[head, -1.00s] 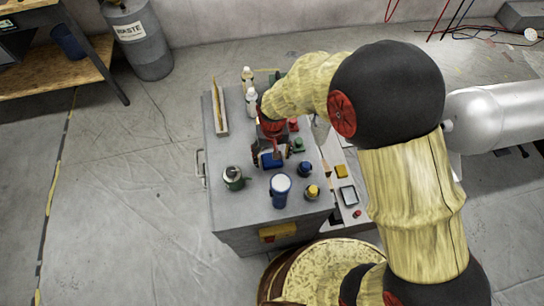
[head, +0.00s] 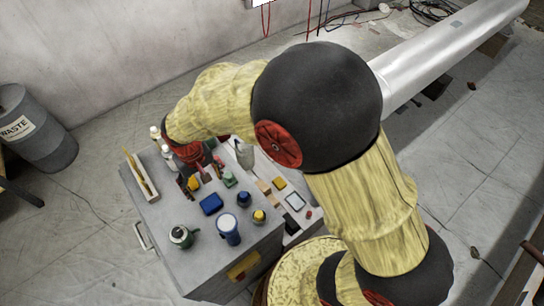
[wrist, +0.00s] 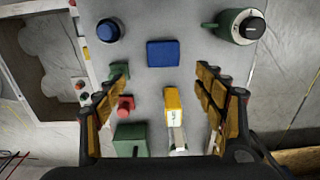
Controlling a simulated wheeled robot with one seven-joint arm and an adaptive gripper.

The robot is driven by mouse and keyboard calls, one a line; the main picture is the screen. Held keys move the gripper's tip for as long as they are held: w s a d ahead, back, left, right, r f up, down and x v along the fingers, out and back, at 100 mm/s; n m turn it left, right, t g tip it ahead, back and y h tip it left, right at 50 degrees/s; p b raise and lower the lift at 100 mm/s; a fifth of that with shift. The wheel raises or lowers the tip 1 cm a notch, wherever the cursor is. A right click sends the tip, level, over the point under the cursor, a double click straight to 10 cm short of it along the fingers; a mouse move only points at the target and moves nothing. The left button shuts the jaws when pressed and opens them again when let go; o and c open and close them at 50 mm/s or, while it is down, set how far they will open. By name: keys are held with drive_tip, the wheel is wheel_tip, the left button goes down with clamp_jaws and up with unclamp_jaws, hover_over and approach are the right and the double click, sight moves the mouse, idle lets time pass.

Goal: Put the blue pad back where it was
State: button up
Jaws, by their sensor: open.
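The blue pad (head: 211,203) lies flat on the grey cart top (head: 163,212), apart from the objects around it. It also shows in the wrist view (wrist: 163,53), beyond my fingertips. My gripper (head: 203,173) is open and empty, at the far side of the pad and not touching it. In the wrist view my spread fingers (wrist: 163,75) stand left and right, with a yellow object (wrist: 172,104) between them. The arm hides part of the cart's far side.
A green jar (head: 181,237), a blue cup (head: 228,230), a blue-topped jar (head: 243,199) and a yellow-topped jar (head: 259,216) stand near the pad. White bottles (head: 155,133) and a narrow tray (head: 141,177) are at the far left. A lower side shelf (head: 309,217) holds small items.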

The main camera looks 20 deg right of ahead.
drive_tip(key=s+d+r+m+t, duration=0.15)
drive_tip(key=s+d+r, duration=0.25)
drive_tip(key=d+r, duration=0.5)
drive_tip(key=s+d+r+t, duration=0.25)
drive_tip(key=d+r, duration=0.45)
drive_tip(key=r, duration=0.4)
drive_tip(key=s+d+r+m+t, duration=0.1)
drive_tip(key=s+d+r, duration=0.3)
drive_tip(key=s, duration=0.5)
drive_tip(key=shift+d, duration=0.45)
